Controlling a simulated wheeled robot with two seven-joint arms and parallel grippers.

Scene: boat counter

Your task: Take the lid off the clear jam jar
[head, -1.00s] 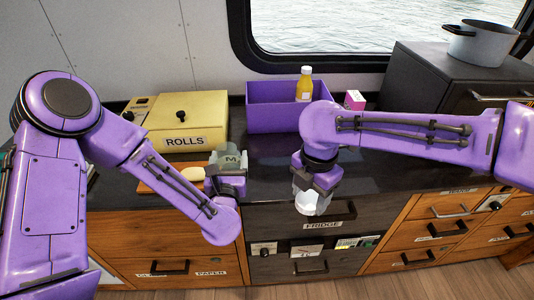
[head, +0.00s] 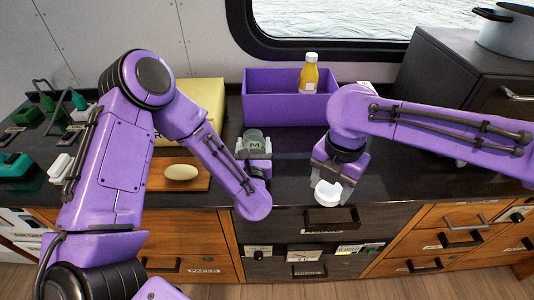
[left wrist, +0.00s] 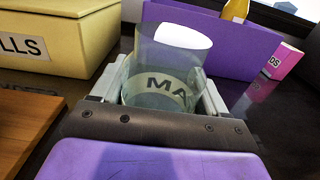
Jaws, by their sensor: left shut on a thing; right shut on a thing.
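The clear jam jar (head: 254,137), with a label starting "MA", is held upright between the fingers of my left gripper (head: 254,150). It fills the middle of the left wrist view (left wrist: 168,65), and no lid shows on its top there. I cannot tell whether its base touches the counter. My right gripper (head: 328,178) is shut on a white round lid (head: 328,193), near the counter's front edge. The lid is apart from the jar, to its right.
A purple bin (head: 285,108) with a yellow bottle (head: 309,75) stands at the back. A yellow box (head: 207,97) is partly hidden behind my left arm. A wooden board (head: 160,181) with a pale roll (head: 181,172) lies left. The dark counter between the grippers is clear.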

